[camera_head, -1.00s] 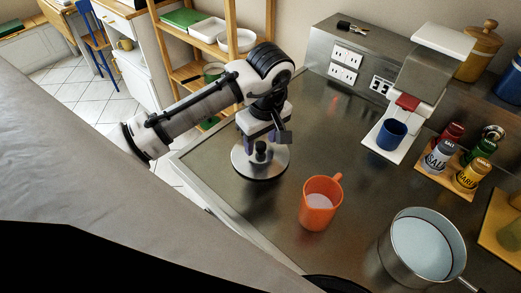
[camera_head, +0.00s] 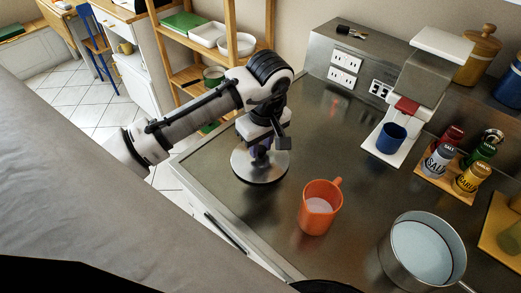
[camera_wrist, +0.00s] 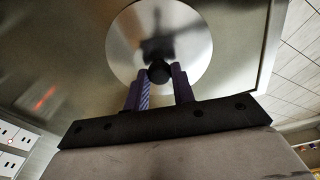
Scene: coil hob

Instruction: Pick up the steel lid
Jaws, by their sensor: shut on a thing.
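The steel lid (camera_head: 259,174) is a round, shiny disc with a dark knob (camera_wrist: 159,72) at its centre. It is at the left end of the steel counter in the head view, and its disc (camera_wrist: 188,40) fills the upper middle of the wrist view. My gripper (camera_head: 260,150) is above the lid, pointing down. In the wrist view its two purple fingers (camera_wrist: 160,82) are closed on either side of the knob. The fingers partly hide the lid in the head view. I cannot tell for certain whether the lid touches the counter.
An orange mug (camera_head: 320,207) with pale contents stands right of the lid. A pot (camera_head: 424,248) of pale liquid is at the front right. A blue cup (camera_head: 391,137) sits on the white machine, near a board of spice jars (camera_head: 437,160). The counter's left edge is close to the lid.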

